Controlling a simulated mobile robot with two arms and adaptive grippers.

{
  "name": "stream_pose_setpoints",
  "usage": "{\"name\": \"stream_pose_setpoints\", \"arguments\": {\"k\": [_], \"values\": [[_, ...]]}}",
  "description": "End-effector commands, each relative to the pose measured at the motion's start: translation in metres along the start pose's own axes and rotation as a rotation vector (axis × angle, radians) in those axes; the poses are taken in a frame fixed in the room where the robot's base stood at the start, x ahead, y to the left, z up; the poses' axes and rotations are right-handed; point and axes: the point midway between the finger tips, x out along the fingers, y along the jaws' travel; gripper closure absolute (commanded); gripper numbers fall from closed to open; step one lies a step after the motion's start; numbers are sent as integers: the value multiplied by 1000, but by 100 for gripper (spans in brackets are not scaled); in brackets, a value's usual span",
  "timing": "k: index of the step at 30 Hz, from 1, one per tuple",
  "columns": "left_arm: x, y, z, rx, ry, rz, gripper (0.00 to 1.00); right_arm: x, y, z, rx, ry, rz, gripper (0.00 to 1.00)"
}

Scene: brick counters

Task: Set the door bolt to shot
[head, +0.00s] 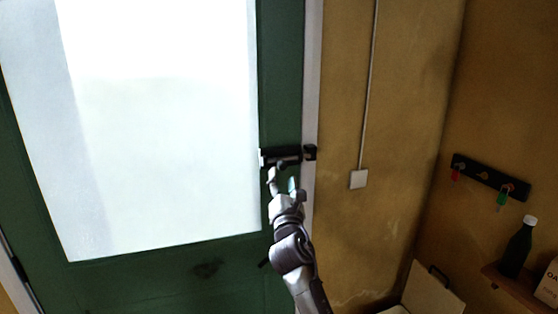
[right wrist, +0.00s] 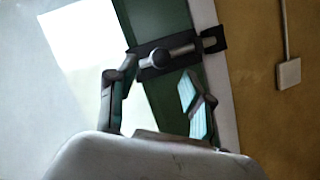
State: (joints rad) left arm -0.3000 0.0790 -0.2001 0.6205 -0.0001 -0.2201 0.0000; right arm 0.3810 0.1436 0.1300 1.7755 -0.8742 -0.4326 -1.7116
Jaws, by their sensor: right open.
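The door bolt (head: 281,156) is a dark plate with a bar, mounted on the right edge of a green door (head: 278,90). Its dark keeper (head: 309,152) sits on the white frame just to the right. In the right wrist view, the bolt (right wrist: 182,63) shows a grey bar with a rounded knob (right wrist: 157,58). My right gripper (head: 283,183) is open and empty just below the bolt. In the right wrist view its fingers (right wrist: 150,88) are spread, the left one near the plate's left end. My left gripper is out of view.
The door has a large bright pane (head: 160,120). A white switch box (head: 359,179) with a cable is on the yellow wall. At the right are a key rack (head: 490,177) and a dark bottle (head: 518,250) on a wooden shelf. An open pale box (head: 432,290) is below.

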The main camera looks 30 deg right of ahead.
Motion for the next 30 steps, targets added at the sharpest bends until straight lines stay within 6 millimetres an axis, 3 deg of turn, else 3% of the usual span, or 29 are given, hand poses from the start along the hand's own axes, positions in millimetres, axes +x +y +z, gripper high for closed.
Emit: {"name": "stream_pose_setpoints", "arguments": {"k": [3,9,22,30], "values": [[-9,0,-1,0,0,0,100,26,2,2,2,0,-1,49],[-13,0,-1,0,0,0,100,54,1,1,2,-1,0,49],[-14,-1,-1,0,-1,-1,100,63,0,-1,2,1,1,49],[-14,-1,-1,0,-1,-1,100,63,0,-1,2,1,1,92]]}}
